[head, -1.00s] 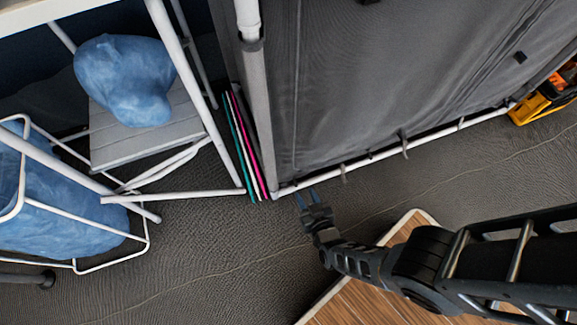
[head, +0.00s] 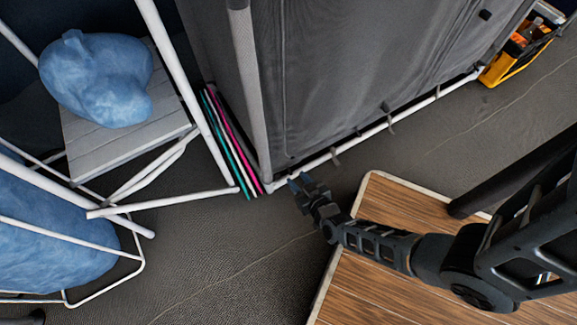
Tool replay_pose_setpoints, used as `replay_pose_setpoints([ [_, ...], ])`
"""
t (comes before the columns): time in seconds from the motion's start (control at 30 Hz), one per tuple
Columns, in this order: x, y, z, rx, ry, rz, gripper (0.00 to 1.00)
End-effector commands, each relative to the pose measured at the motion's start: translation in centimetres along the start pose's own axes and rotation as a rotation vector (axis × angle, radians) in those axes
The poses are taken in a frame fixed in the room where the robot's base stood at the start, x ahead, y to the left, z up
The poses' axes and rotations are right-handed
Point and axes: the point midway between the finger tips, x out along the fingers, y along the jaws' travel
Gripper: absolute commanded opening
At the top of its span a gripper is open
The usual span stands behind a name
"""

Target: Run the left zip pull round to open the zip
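The grey fabric front (head: 360,70) of a cabinet hangs on a white tube frame, and it looks closed. A faint vertical seam runs near its left edge; I cannot make out a left zip pull. A small dark tab (head: 484,15) shows high on the panel's right part. My gripper (head: 300,182) is just in front of the cabinet's bottom left corner, by the lower white tube (head: 372,131). Its two bluish fingertips are apart, with nothing visible between them. Whether they touch the cabinet cannot be told.
A wood-topped table (head: 400,205) lies under my arm. Thin coloured panels (head: 230,145) stand left of the cabinet corner. A grey chair (head: 95,150) carries a blue bundle (head: 97,80). A yellow crate (head: 503,70) is at the far right. Dark floor is open between.

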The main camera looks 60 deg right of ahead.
Motion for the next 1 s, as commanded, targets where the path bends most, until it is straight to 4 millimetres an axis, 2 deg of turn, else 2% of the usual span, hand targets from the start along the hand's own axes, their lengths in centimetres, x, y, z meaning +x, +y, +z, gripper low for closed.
replay_pose_setpoints([
  [0.1, 2.2, -0.1, 0.3, 0.000, 0.002, -0.001, 0.37],
  [0.3, 4.5, 0.0, 0.2, -0.001, 0.001, 0.000, 0.37],
  [0.7, 5.0, 0.0, 0.1, -0.001, 0.000, 0.000, 0.36],
  [1.0, 5.0, 0.0, 0.1, -0.001, 0.000, 0.000, 0.08],
])
